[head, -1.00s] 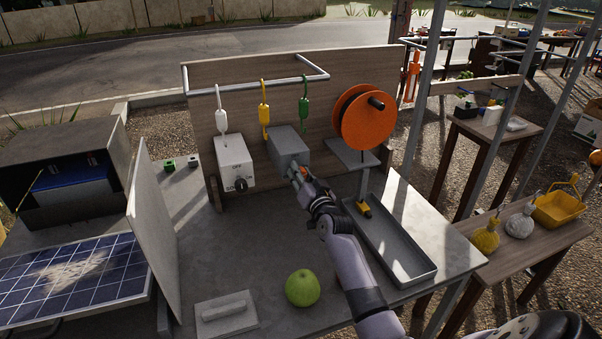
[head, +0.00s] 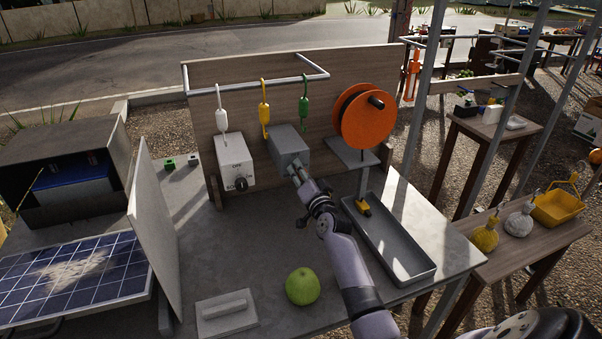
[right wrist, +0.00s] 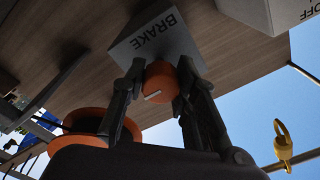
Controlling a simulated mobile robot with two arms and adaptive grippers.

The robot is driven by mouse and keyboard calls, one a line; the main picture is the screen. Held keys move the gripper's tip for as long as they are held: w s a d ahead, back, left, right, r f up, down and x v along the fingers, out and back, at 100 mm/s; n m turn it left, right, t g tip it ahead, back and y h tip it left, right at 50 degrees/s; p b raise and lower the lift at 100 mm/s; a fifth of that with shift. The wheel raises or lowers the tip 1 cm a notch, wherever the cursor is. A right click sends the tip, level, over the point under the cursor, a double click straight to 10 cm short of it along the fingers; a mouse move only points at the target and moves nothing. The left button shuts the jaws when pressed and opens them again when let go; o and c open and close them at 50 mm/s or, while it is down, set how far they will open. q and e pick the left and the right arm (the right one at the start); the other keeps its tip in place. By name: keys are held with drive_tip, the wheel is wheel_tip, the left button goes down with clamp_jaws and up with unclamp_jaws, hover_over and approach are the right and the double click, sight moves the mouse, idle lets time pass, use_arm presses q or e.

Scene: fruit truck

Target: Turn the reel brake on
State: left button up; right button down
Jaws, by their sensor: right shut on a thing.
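The grey brake box (head: 289,146) is mounted on the wooden back panel, below the green hanging tag. In the right wrist view the box (right wrist: 153,40) carries the word BRAKE and an orange knob (right wrist: 163,84) with a pale pointer mark. My right gripper (head: 298,175) is at the front of the box; its fingers (right wrist: 160,82) are shut on the knob, one on each side. In the head view the gripper hides the knob. The orange reel (head: 365,120) is on the panel to the right of the box. My left gripper is not in view.
A white box (head: 234,152) with a dark knob and OFF label is left of the brake box. A grey tray (head: 424,274) lies right of my arm. A green apple (head: 302,286) and a grey block (head: 226,309) are at the table's front.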

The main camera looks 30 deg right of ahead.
drive_tip(key=c, duration=1.2)
unclamp_jaws()
drive_tip(key=shift+c, duration=0.2)
drive_tip(key=shift+s, duration=0.1)
drive_tip(key=v, duration=1.2)
drive_tip(key=shift+f, duration=0.1)
